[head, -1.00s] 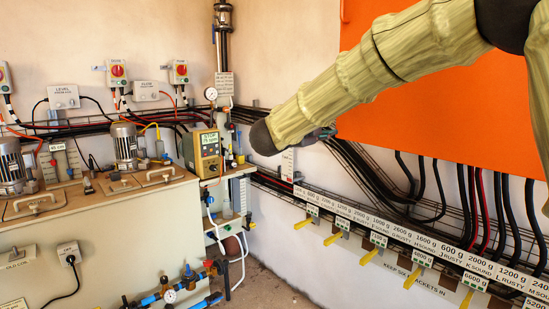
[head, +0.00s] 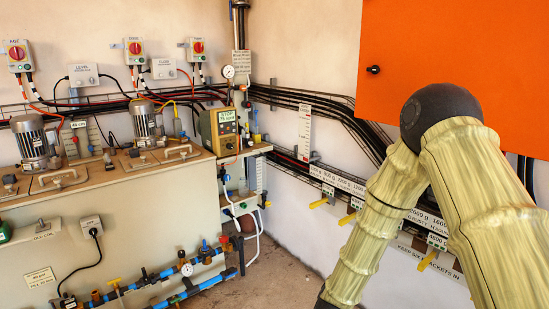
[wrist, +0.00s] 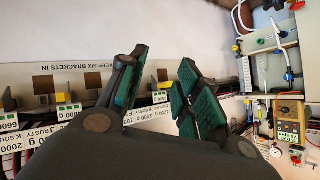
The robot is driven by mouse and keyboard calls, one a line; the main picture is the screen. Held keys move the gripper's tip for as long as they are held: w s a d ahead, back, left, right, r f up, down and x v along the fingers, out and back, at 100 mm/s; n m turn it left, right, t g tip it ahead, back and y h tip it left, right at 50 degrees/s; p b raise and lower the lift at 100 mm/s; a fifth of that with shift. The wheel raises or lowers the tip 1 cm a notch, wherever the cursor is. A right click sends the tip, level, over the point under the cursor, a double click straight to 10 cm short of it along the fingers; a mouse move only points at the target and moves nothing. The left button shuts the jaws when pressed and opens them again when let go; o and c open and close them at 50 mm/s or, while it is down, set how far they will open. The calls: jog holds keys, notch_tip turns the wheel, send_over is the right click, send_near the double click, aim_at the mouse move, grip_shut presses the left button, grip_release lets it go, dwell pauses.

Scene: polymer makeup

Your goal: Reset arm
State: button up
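My gripper (wrist: 163,62) shows in the wrist view with its two green-padded fingers apart and nothing between them. It is open and empty. In the head view my arm is bent, with its dark elbow in front of the orange panel and one link running down to the bottom edge. The gripper itself is out of sight in the head view. In the wrist view the picture is turned over, and the labelled bracket rail lies behind the fingers.
An orange panel (head: 455,50) hangs on the right wall. Below it runs a rail with yellow brackets (head: 347,219) and weight labels. A bench tank (head: 140,215) with motors, pipes and a control box (head: 219,131) stands at left. Bare floor (head: 280,280) shows between them.

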jog(key=s+d+f+n+g+y, duration=0.1)
jog(key=s+f+n+g, duration=0.15)
jog(key=s+f, duration=0.7)
jog(key=s+d+f+n+g+y, duration=0.1)
jog(key=s+f+n+g, duration=0.3)
jog(key=s, duration=1)
jog(key=s+d+f+g+y, duration=0.1)
jog(key=s+f+g, duration=0.1)
jog(key=s+f, duration=0.85)
jog(key=s+r+n+g, duration=0.1)
jog(key=s+n+g, duration=0.15)
jog(key=s, duration=1.05)
notch_tip(320, 180, up, 14)
jog(key=w+p, duration=0.1)
jog(key=p, duration=1.3)
jog(key=shift+d+m+y, duration=0.2)
jog(key=shift+m+y, duration=0.1)
jog(key=shift+m, duration=0.1)
